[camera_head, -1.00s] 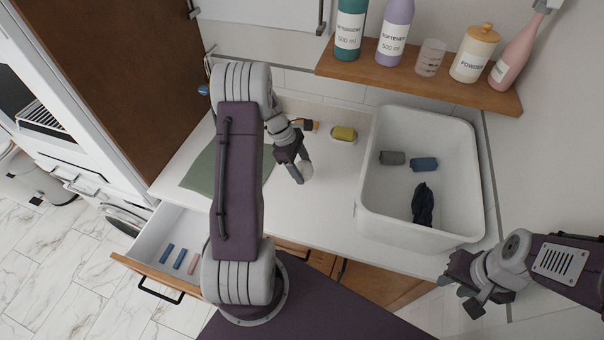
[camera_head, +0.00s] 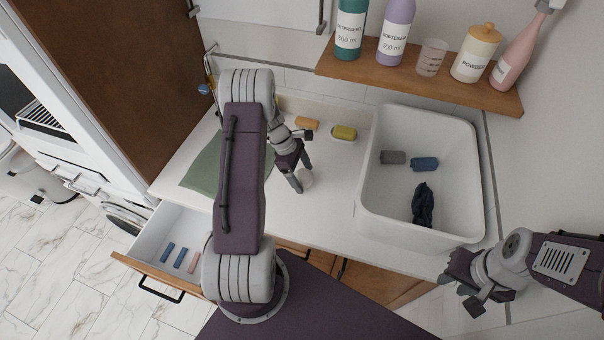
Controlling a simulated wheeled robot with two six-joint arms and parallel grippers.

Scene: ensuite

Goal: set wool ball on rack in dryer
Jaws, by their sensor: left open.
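The wool ball (camera_head: 306,180), small and off-white, is at the white counter beside the fingers of my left gripper (camera_head: 300,174). The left gripper is open and points down at the ball; one dark finger covers part of it. I cannot tell whether they touch. A dark opening with a pale slatted rack (camera_head: 42,118) shows in the white appliance at the far left, which looks like the dryer. It is far from both grippers. My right gripper (camera_head: 466,297) is at the lower right, near the counter's front edge; its finger gap is unclear.
A white basket (camera_head: 366,205) holding a grey roll, a blue roll and dark cloth stands on the right. Yellow (camera_head: 344,132) and orange (camera_head: 307,123) pieces lie behind the ball. A shelf (camera_head: 420,82) holds bottles. A drawer (camera_head: 150,268) stands open at the lower left.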

